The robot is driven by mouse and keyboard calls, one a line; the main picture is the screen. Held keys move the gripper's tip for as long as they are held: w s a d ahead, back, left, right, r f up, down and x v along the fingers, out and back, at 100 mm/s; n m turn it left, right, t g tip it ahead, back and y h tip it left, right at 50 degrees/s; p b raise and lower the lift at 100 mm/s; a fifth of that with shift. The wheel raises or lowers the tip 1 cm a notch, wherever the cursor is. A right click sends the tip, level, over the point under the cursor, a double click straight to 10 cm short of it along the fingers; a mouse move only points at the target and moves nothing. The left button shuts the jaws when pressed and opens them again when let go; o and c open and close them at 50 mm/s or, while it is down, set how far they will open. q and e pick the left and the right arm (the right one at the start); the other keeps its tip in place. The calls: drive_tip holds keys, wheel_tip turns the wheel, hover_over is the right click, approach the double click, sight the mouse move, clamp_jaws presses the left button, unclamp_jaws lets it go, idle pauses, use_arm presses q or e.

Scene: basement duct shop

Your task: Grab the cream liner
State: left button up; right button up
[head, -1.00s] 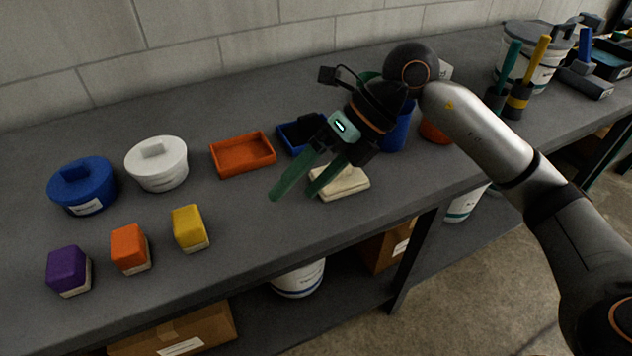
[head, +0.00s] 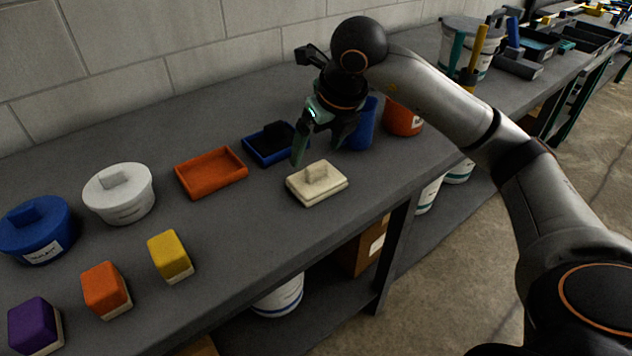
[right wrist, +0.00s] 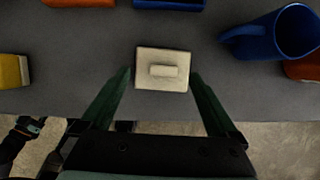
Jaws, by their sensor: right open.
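The cream liner (head: 317,185) is a flat rectangular piece with a small raised grip block on top. It lies on the grey bench near the front edge. In the right wrist view the cream liner (right wrist: 163,82) sits just ahead of and between my green fingertips. My right gripper (head: 318,150) is open and empty, above and slightly behind the liner in the head view. It also shows in the right wrist view (right wrist: 161,80), its fingers spread wider than the liner. My left gripper is not seen in the head view.
A blue tray (head: 262,155) with a dark piece and an orange tray (head: 211,187) lie left of the liner. A blue mug (head: 364,124) and an orange container (head: 403,117) stand behind right. Lidded tubs and coloured blocks fill the left. The bench's front edge is close.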

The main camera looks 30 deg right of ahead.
sight(317, 164)
drive_tip(key=x, duration=0.4)
drive_tip(key=shift+s+d+f, duration=0.25)
drive_tip(key=shift+d+f, duration=0.15)
drive_tip(key=shift+f, duration=0.15)
drive_tip(key=shift+w+f, duration=0.25)
drive_tip(key=shift+f, duration=0.2)
drive_tip(key=c, duration=1.5)
